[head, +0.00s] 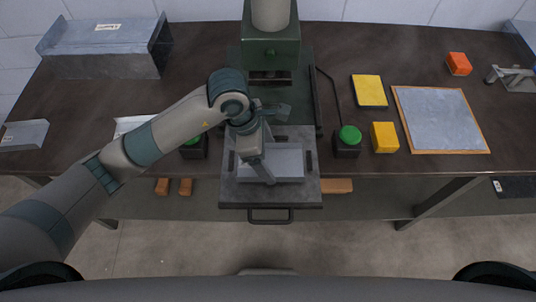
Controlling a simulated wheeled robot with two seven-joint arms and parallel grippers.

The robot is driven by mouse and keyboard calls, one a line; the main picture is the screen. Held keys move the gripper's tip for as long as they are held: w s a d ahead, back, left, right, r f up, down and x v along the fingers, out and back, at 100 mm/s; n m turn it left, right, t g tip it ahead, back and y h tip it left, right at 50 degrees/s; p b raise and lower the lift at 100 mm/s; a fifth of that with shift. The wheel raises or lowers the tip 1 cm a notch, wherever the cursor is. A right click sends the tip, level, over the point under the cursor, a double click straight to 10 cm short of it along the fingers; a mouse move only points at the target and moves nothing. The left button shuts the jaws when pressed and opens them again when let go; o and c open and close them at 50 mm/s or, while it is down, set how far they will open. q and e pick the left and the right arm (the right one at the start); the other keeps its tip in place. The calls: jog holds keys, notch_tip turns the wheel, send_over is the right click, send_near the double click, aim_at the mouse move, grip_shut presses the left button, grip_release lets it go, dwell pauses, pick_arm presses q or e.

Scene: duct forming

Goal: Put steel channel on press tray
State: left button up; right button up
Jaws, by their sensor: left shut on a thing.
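A light grey steel channel (287,162) lies over the middle of the press tray (300,192), inside its rim as seen from above. I cannot tell whether it rests fully on the tray. The dark grey tray is pulled out at the front of the green press (270,48), with its handle (270,216) towards me. My left gripper (265,178) points down over the tray and is shut on the steel channel at its left part, hiding some of it. My right gripper is not in view.
Green buttons stand left (192,141) and right (349,135) of the tray. To the right lie a yellow pad (369,90), a yellow block (384,137), a framed grey sheet (440,118) and an orange block (459,63). A large metal duct (105,62) stands at back left.

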pick_arm(q)
jog(key=shift+f, duration=0.6)
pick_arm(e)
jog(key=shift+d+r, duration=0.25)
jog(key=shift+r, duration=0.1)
pick_arm(q)
jog(key=shift+f, duration=0.25)
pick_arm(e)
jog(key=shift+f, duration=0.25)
pick_arm(q)
jog(key=o, duration=1.2)
jog(key=shift+c, duration=0.2)
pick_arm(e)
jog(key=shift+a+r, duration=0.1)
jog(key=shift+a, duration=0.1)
pick_arm(q)
jog(key=shift+r, duration=0.15)
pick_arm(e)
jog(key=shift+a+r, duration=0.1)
